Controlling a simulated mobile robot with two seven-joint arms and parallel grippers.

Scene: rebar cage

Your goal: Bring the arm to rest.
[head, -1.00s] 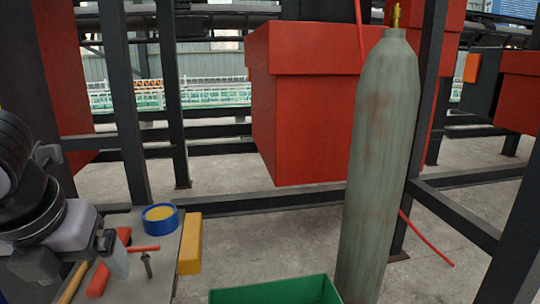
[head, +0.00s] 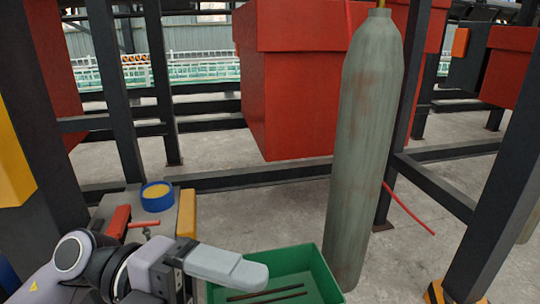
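My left arm comes in from the lower left in the head view. Its gripper (head: 225,266) points right, over the near left part of a green bin (head: 330,272). One pale grey finger shows from the side, so I cannot tell whether the gripper is open or shut. Nothing shows hanging from it. My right gripper is out of view.
Dark rods (head: 268,294) lie in the bin. A tall grey gas cylinder (head: 362,150) stands just beyond it. A grey bench (head: 112,206) at left holds a blue-rimmed round container (head: 157,196) and a red-handled tool (head: 118,222). Dark steel posts and red boxes (head: 297,100) stand behind.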

